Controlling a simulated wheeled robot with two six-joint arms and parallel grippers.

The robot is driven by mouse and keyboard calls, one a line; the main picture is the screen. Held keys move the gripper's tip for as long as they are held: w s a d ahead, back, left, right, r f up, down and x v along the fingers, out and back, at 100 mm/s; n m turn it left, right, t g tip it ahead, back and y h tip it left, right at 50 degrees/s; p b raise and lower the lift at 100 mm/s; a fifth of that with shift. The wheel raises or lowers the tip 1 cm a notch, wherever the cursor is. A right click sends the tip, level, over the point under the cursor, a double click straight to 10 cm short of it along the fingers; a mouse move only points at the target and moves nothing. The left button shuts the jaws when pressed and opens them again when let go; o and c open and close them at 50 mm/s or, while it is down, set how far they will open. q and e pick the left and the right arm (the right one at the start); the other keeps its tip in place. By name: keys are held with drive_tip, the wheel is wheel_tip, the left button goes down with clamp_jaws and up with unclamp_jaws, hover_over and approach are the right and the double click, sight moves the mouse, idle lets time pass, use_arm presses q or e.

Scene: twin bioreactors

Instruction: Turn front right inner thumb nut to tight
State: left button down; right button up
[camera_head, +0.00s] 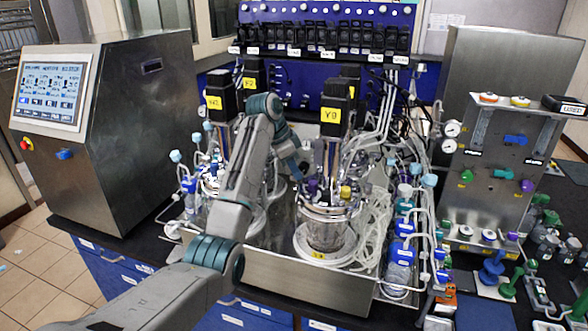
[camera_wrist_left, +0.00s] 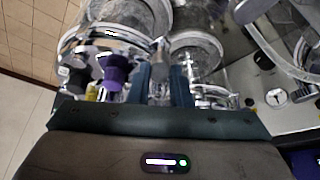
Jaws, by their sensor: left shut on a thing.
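The right glass vessel (camera_head: 325,235) stands in the steel tray, with a metal head plate carrying ports and fittings. My left gripper (camera_head: 302,176) reaches down from above to the left side of this head plate. In the left wrist view its two blue-grey fingers (camera_wrist_left: 160,82) are close together around a small metal thumb nut (camera_wrist_left: 160,52). The nut is mostly hidden between the fingers, and how far it is turned cannot be told. In the head view the nut is hidden behind the gripper and fittings. My right gripper is not in view.
A purple cap (camera_wrist_left: 116,70) and a yellow fitting (camera_head: 346,192) sit close to the gripper. A black motor with a yellow label (camera_head: 330,114) rises above the vessel. Coiled clear tubing (camera_head: 372,225) and blue-capped bottles (camera_head: 402,252) crowd the right side.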

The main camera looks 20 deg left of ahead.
use_arm(q)
drive_tip(key=shift+w+m+g+h, duration=0.1)
drive_tip(key=shift+m+g+h, duration=0.3)
drive_tip(key=shift+m, duration=1.05)
drive_tip(key=shift+w+m+g+h, duration=0.1)
drive_tip(key=shift+m+g, duration=0.5)
drive_tip(key=shift+m, duration=0.85)
drive_tip(key=c, duration=1.3)
unclamp_jaws()
drive_tip(key=shift+w, duration=0.15)
